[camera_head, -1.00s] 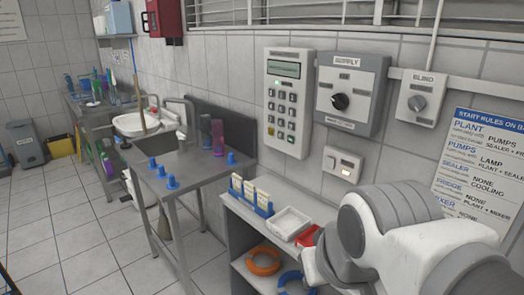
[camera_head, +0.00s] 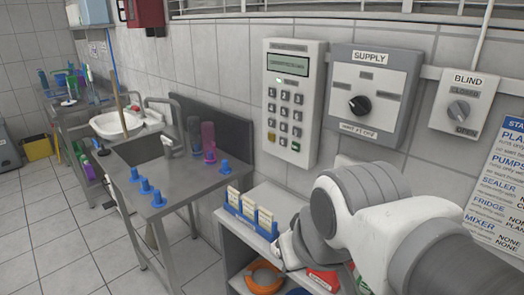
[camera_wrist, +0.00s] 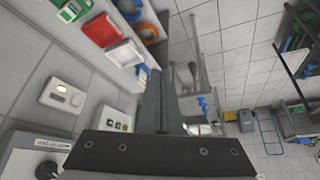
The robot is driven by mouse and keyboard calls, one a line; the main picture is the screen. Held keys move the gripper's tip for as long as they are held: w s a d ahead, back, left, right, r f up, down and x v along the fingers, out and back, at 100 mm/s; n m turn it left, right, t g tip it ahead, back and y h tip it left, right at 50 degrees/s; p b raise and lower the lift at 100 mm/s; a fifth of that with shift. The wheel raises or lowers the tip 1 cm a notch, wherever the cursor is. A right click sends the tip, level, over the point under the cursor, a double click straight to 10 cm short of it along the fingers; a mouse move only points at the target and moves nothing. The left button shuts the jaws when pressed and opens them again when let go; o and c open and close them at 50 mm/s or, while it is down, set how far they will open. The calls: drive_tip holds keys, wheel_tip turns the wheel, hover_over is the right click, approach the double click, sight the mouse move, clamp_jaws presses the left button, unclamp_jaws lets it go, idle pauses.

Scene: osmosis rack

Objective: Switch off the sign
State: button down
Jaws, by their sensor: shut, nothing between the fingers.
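A white wall plate (camera_wrist: 64,97) with a small glowing lamp and a rocker shows at the left of the wrist view. In the head view my arm hides nearly all of it. No label for a sign is legible on it, and I see no lit sign. My gripper (camera_wrist: 163,80) is shut and empty, pointing into the wrist view from below. The plate lies to the left of its fingers and apart from them.
On the wall are a keypad (camera_head: 291,102), a SUPPLY rotary switch (camera_head: 365,95), a BLIND knob (camera_head: 461,108) and a rules poster (camera_head: 492,180). A low shelf (camera_head: 240,228) with a blue card rack (camera_head: 246,221) stands below. A steel sink table (camera_head: 178,185) stands left.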

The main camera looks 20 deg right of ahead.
idle(0.4)
drive_tip(key=w+d+n+h+p, duration=0.2)
drive_tip(key=w+d, duration=0.4)
drive_tip(key=w, duration=0.3)
drive_tip(key=w+d+f+n+h+p, duration=0.1)
drive_tip(key=w+d+n+h+p, duration=0.1)
drive_tip(key=w+d, duration=0.4)
drive_tip(key=w+d+f+n+h+p, duration=0.1)
drive_tip(key=w+d, duration=0.5)
drive_tip(key=w, duration=0.7)
drive_tip(key=n+h+p, duration=0.1)
drive_tip(key=h+p, duration=0.1)
drive_tip(key=h, duration=0.1)
drive_tip(key=shift+d+g, duration=0.15)
drive_tip(key=shift+g, duration=0.15)
drive_tip(key=w+d+f+p, duration=0.3)
drive_tip(key=w+d+f, duration=0.3)
drive_tip(key=d, duration=0.4)
